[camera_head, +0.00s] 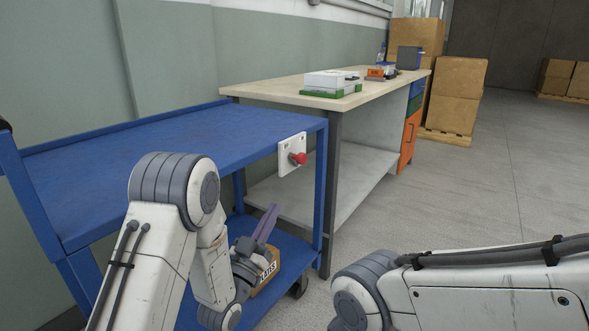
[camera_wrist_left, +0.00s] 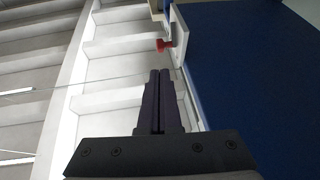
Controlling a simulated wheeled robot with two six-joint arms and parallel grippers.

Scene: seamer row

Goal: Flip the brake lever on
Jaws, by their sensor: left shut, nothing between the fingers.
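The brake lever has a red knob (camera_head: 298,158) on a white plate (camera_head: 285,163) at the end of the blue cart (camera_head: 150,140). In the left wrist view the red knob (camera_wrist_left: 164,45) sticks out leftward from the white plate (camera_wrist_left: 179,38), beyond the fingertips. My left gripper (camera_head: 271,209) has dark purple fingers and is below and left of the knob in the head view, apart from it. The fingers lie together in the wrist view (camera_wrist_left: 160,73), shut and empty. My right arm shows at lower right, but its gripper is out of view.
A cardboard box (camera_head: 266,272) sits on the cart's lower shelf behind my left gripper. A wooden-topped workbench (camera_head: 260,92) stands beyond the cart, with a white case (camera_head: 331,79) on it. Stacked cartons (camera_head: 456,95) stand farther back. The floor at right is clear.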

